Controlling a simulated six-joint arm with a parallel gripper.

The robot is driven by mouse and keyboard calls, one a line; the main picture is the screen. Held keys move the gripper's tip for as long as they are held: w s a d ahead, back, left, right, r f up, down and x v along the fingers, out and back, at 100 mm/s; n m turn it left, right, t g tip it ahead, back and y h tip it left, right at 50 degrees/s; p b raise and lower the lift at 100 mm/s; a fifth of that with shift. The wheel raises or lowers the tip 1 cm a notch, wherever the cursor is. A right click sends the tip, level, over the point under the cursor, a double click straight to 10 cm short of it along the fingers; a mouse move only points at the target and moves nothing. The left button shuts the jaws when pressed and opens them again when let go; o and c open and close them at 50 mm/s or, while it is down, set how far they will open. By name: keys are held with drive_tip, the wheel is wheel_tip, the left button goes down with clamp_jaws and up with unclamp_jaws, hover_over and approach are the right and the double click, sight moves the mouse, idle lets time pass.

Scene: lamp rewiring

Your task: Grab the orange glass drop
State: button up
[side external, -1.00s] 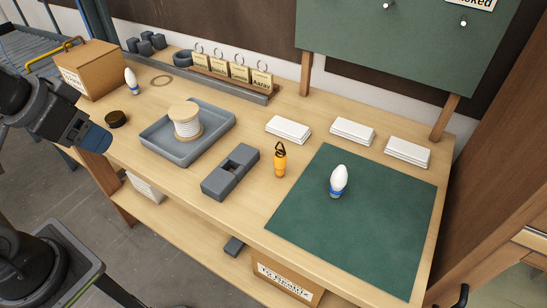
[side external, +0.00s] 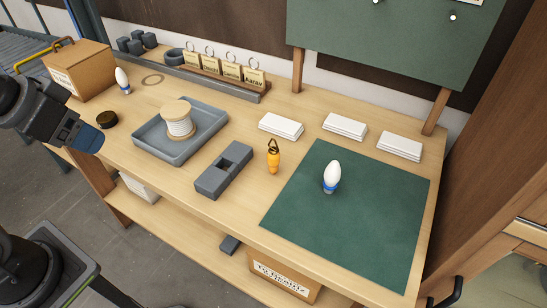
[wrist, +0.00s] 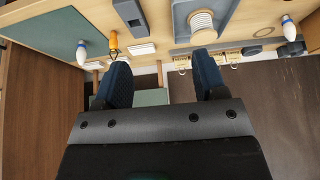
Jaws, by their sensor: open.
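The orange glass drop (side external: 273,162) has a dark hook or loop at its top. It stands upright on the bench, just left of the green mat (side external: 300,225). It also shows at the upper left of the wrist view (wrist: 114,42), beyond my left-hand finger. My gripper (side external: 88,142) is at the left edge of the bench in the side external view, well away from the drop. In the wrist view my gripper (wrist: 161,68) has its two blue fingers wide apart with nothing between them.
A grey slotted block (side external: 223,170) lies left of the drop. Behind are white stacks (side external: 281,126). A white bulb (side external: 332,176) stands on the mat. A grey tray (side external: 150,142) holds a spool (side external: 178,122). A cardboard box (side external: 80,72) is at the back left.

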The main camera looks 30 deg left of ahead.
drive_tip(key=w+d+r+n+g, duration=0.2)
drive_tip(key=w+d+r+n, duration=0.2)
drive_tip(key=w, duration=0.7)
drive_tip(key=n+g, duration=0.4)
drive_tip(key=n, duration=0.3)
hover_over(272, 148)
drive_tip(key=f, duration=1.6)
drive_tip(key=shift+s+d+f, duration=0.1)
drive_tip(key=shift+s+f, duration=0.15)
drive_tip(key=shift+w+f, duration=0.15)
drive_tip(key=shift+f, duration=1.4)
drive_tip(key=shift+w+f, duration=0.1)
drive_tip(key=shift+f, duration=1.45)
drive_tip(key=c, duration=1)
drive_tip(key=shift+r, duration=0.1)
